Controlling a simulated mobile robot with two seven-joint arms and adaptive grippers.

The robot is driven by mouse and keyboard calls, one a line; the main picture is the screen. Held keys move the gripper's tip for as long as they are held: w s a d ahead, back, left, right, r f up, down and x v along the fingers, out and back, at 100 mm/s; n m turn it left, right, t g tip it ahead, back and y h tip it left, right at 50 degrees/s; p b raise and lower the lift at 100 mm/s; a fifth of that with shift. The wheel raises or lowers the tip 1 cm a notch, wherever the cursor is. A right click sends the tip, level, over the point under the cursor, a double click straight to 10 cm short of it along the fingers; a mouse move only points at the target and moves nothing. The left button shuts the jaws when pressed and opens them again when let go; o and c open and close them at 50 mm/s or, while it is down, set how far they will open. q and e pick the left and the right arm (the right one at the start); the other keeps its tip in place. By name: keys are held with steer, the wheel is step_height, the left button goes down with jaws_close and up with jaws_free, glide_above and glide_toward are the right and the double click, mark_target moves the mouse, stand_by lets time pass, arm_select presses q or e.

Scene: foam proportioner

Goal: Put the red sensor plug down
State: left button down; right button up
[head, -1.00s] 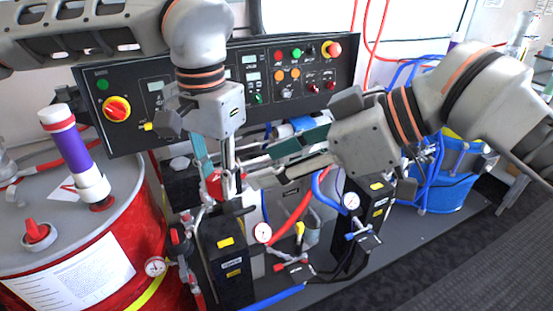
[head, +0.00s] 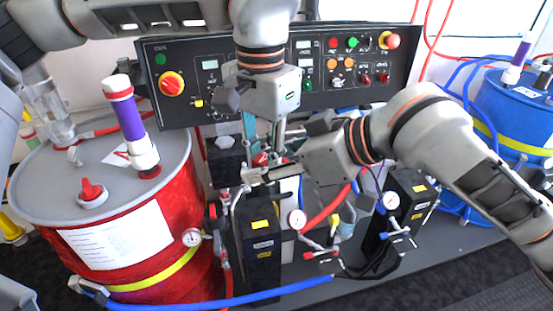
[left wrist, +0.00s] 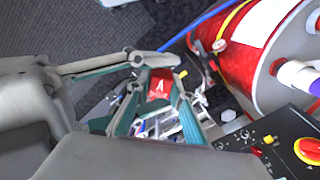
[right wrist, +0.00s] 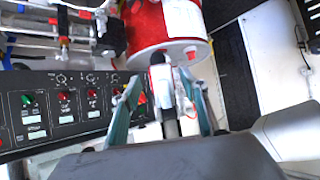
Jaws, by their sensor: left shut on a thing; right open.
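The red sensor plug (left wrist: 160,88) shows between the fingers of my left gripper (left wrist: 158,100) in the left wrist view, with a white letter A on its red face. My left gripper is shut on it. My right gripper (head: 262,174) is open beside and just below my left gripper.
A red drum (head: 190,215) with a purple-banded tube (head: 130,118) stands at left. The control panel (head: 225,80) runs behind my grippers. Black boxes (head: 262,275), gauges and hoses crowd the space below. A blue drum (head: 520,115) is at right.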

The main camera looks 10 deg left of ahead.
steer(key=c, duration=1.2)
arm_select(q)
steer(key=c, duration=1.7)
jaws_free()
arm_select(e)
jaws_close()
